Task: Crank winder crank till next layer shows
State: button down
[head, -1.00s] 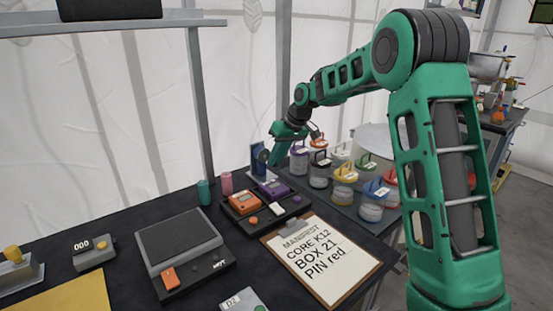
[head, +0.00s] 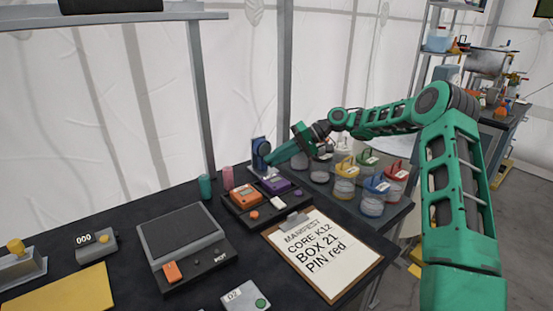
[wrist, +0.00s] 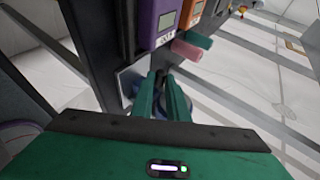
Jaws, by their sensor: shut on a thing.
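The winder (head: 259,151) is a small blue upright device at the back of the dark bench, on a pale base plate. My gripper (head: 268,161) reaches it from the right, with its fingertips at the winder's front. In the wrist view my green fingers (wrist: 164,92) are close together on a small dark part, the winder crank (wrist: 159,74). The fingers and the gripper body cover most of the winder there, with a little blue showing beside them. The layer inside the winder cannot be made out.
A purple device (head: 273,186) and an orange device (head: 244,196) sit on a dark tray just in front. Several lidded jars, one with a yellow lid (head: 345,168), stand right, below my arm.

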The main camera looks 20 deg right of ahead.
jog(key=shift+a+m+y, duration=0.15)
jog(key=shift+m+y, duration=0.15)
jog(key=shift+y, duration=0.4)
jog(key=shift+a+y, duration=0.15)
jog(key=shift+y, duration=0.35)
dwell(0.6)
jog(key=c, duration=1.7)
grip_release()
jog(key=shift+f, duration=0.1)
jog(key=shift+c, duration=0.2)
jog(key=shift+s, duration=0.1)
